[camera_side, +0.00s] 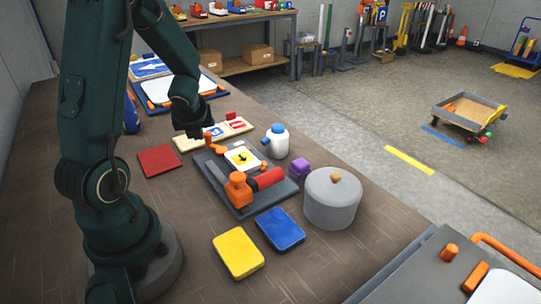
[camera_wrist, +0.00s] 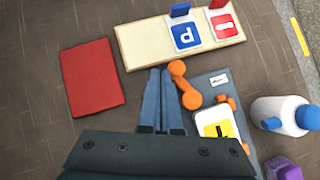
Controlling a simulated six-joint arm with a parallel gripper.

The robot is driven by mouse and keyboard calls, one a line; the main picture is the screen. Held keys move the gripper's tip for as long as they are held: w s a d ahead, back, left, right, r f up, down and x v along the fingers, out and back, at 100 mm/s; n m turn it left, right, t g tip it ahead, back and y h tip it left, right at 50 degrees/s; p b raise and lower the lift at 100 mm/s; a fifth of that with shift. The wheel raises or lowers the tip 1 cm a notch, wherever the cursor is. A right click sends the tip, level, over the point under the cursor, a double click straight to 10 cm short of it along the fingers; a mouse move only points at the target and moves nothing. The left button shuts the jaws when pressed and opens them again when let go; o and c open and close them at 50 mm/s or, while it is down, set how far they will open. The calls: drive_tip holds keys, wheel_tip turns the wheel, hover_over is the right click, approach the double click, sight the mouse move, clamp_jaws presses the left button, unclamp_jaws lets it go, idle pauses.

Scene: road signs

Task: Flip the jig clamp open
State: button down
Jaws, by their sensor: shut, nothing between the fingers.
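The jig (camera_side: 222,198) is a dark grey plate on the bench with a white sign plate bearing a yellow square and black arrow (camera_side: 242,159). An orange clamp body (camera_side: 238,190) with a red handle (camera_side: 268,179) lies low across its near side. A small orange lever (camera_side: 212,143) stands at its far left corner; the lever also shows in the wrist view (camera_wrist: 184,86). My gripper (camera_side: 195,133) is shut and empty above the bench by that corner. In the wrist view its fingers (camera_wrist: 161,72) are together, just left of the lever. The red handle is hidden there.
A red plate (camera_side: 159,161) lies left of the jig, and a cream board with signs (camera_side: 231,125) behind it. A white bottle with blue cap (camera_side: 276,142), a purple block (camera_side: 299,167) and a grey pot (camera_side: 332,200) stand right. Yellow (camera_side: 238,252) and blue (camera_side: 280,229) plates lie in front.

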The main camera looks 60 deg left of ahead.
idle(0.3)
drive_tip(key=s+d, duration=0.1)
drive_tip(key=s+d+r, duration=0.1)
drive_tip(key=s, duration=0.1)
drive_tip(key=shift+s+d+r, duration=0.15)
drive_tip(key=shift+s+r, duration=0.05)
drive_tip(key=shift+s, duration=0.1)
drive_tip(key=s+d+r, duration=0.3)
drive_tip(key=s+r, duration=0.1)
drive_tip(key=r, duration=0.3)
drive_tip(key=shift+s+d+r, duration=0.15)
drive_tip(key=shift+s+r, duration=0.05)
drive_tip(key=shift+s, duration=0.2)
idle(0.5)
